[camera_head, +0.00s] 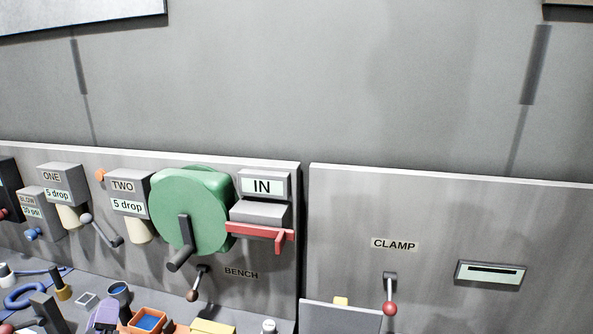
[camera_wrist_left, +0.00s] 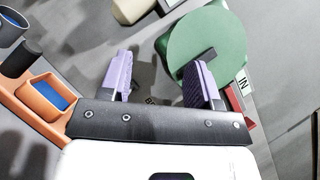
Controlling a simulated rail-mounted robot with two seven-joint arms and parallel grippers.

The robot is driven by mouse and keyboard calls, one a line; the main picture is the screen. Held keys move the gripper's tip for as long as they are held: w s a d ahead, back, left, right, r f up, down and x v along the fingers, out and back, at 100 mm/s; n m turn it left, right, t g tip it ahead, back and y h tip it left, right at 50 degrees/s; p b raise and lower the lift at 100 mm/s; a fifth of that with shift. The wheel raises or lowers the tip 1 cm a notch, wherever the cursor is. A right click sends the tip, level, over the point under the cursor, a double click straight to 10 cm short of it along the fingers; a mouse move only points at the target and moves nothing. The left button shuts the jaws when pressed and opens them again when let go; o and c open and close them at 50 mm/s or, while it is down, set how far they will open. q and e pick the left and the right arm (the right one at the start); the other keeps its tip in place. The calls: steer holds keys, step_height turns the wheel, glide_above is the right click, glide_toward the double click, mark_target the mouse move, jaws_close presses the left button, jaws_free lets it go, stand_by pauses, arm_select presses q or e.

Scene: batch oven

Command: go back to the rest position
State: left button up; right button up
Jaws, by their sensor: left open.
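My left gripper (camera_wrist_left: 162,75) shows in the left wrist view, its two purple-padded fingers wide apart with nothing between them. Beyond the fingers in that view are the grey panel and a large green disc (camera_wrist_left: 207,45), which lies behind and above the right finger. In the head view the green disc (camera_head: 188,208) is on the panel left of the IN display (camera_head: 262,186). A purple shape (camera_head: 105,314) shows at the lower left of the head view; I cannot tell whether it is part of my gripper. My right gripper is not in view.
An orange tray with a blue inside (camera_wrist_left: 45,100) lies left of my left gripper. A red lever (camera_head: 262,232) sits below the IN display. Boxes ONE (camera_head: 60,180) and TWO (camera_head: 128,187) and the CLAMP lever (camera_head: 390,292) stick out of the panels.

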arm_select(q)
steer(key=s+d+f+n+g+h, duration=0.2)
steer(key=s+d+f+n+g, duration=0.45)
steer(key=s+f, duration=0.45)
steer(key=s+d+f+n+g+h, duration=0.1)
steer(key=s+d+f+n+g, duration=0.6)
steer(key=s, duration=0.7)
steer(key=s+d+f+n+g+h, duration=0.2)
steer(key=s+d+f+n+g, duration=0.25)
steer(key=s+f+n, duration=0.55)
step_height(320, 180, up, 31)
steer(key=s+m+p, duration=0.2)
steer(key=p, duration=3)
steer(key=shift+s, duration=0.3)
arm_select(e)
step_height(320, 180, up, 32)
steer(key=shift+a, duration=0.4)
arm_select(q)
steer(key=shift+a+r, duration=0.1)
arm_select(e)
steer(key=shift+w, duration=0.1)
